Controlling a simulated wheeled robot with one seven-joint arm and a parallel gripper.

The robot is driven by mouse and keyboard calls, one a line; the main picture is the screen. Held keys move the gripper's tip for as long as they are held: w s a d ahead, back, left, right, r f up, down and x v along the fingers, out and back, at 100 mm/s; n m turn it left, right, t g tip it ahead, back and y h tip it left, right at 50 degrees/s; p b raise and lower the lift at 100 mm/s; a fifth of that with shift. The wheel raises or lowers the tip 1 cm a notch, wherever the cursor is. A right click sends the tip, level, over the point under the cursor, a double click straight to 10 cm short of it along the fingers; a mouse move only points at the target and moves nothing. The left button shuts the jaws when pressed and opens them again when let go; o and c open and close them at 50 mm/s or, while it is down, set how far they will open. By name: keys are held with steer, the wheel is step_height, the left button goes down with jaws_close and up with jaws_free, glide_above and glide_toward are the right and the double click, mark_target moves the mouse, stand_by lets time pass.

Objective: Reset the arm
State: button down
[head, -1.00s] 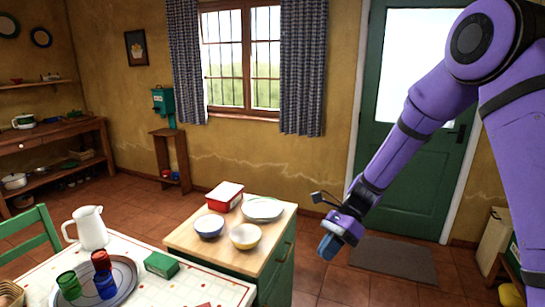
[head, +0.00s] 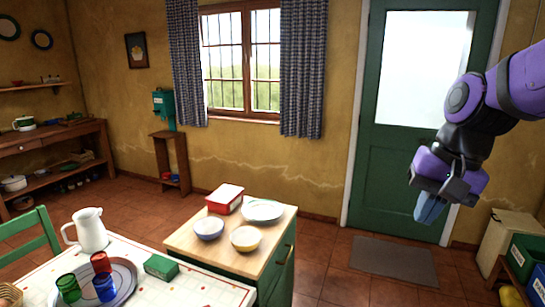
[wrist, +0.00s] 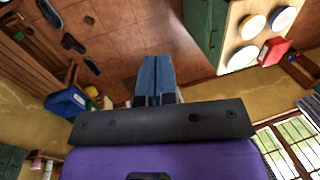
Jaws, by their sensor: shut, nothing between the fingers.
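My purple arm comes in from the right edge of the head view. My gripper (head: 430,208) hangs in front of the green door, pointing down, well clear of the counter and table. In the wrist view the blue fingers of my gripper (wrist: 158,75) are together with nothing between them, over the tiled floor.
A green cabinet (head: 272,272) with a wooden top holds a red box (head: 225,198), two bowls and a plate (head: 262,210). A table with a white jug (head: 88,230) and cups is at lower left. Crates (head: 525,255) stand at lower right. A doormat (head: 395,261) lies on open floor.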

steer(key=s+d+r+n+t+h, duration=0.2)
steer(key=s+d+r+n+t, duration=0.2)
steer(key=s, duration=0.5)
steer(key=shift+d, duration=0.6)
steer(key=shift+s+r, duration=0.1)
steer(key=shift+s, duration=0.05)
